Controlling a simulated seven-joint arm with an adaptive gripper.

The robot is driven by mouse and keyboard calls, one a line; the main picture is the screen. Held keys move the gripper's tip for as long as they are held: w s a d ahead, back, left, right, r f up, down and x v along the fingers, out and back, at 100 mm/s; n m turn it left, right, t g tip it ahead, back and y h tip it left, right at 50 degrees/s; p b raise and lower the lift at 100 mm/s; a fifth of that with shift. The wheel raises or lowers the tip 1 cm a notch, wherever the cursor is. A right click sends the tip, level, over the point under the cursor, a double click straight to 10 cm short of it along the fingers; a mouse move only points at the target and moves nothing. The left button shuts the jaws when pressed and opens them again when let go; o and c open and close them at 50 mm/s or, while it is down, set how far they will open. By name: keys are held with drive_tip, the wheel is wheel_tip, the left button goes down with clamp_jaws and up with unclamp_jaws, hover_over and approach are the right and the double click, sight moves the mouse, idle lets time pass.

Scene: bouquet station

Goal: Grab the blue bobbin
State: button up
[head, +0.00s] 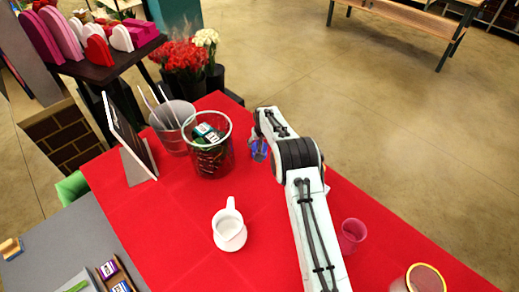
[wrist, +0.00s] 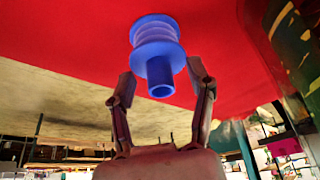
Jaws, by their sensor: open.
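The blue bobbin (wrist: 157,38) is in the upper middle of the wrist view, against the red tabletop. It has two wide flanges, pale thread between them and a hollow stub pointing toward my gripper. My gripper (wrist: 162,82) is open. Its two fingertips are on either side of the stub, with visible gaps, and the flanges lie beyond the tips. In the head view only a small blue patch of the bobbin (head: 261,150) shows beside my arm, at the table's far right edge; my arm hides much of the gripper there.
A dark wire basket (head: 214,160) with items in it stands left of the bobbin. A grey bucket (head: 175,137) holding thin sticks is behind it. A white pitcher (head: 229,238) stands nearer, and a pink cup (head: 352,234) is right of my arm. Red cloth between basket and pitcher is clear.

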clamp_jaws()
idle(0.3)
